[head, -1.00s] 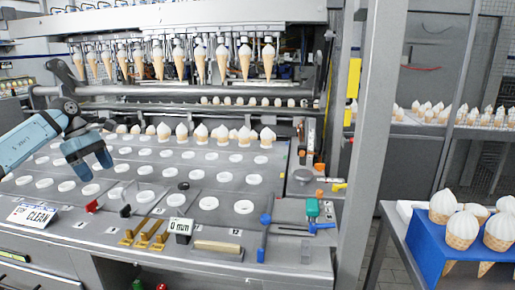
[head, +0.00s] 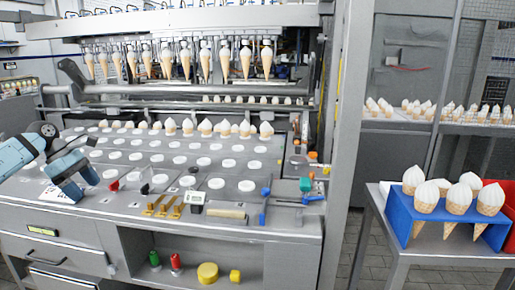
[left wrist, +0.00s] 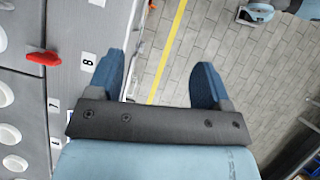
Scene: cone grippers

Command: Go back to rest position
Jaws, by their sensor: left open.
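My left gripper (head: 84,189) is at the left of the head view, over the front left part of the grey machine table (head: 150,215). In the left wrist view its two blue fingers (left wrist: 165,85) are spread wide apart with nothing between them. Beneath them are the table's front edge and the paved floor. At the top right of that view a blue and grey robot part (left wrist: 265,12) shows; I cannot tell which part it is. My right gripper does not show in the head view.
The table has rows of white round holders (head: 180,158), a red clip (head: 114,186), a blue lever (head: 264,205) and brass blocks (head: 162,206). Ice-cream cones hang from the machine (head: 245,62). A blue cone stand (head: 400,215) stands at the right. The floor in front is clear.

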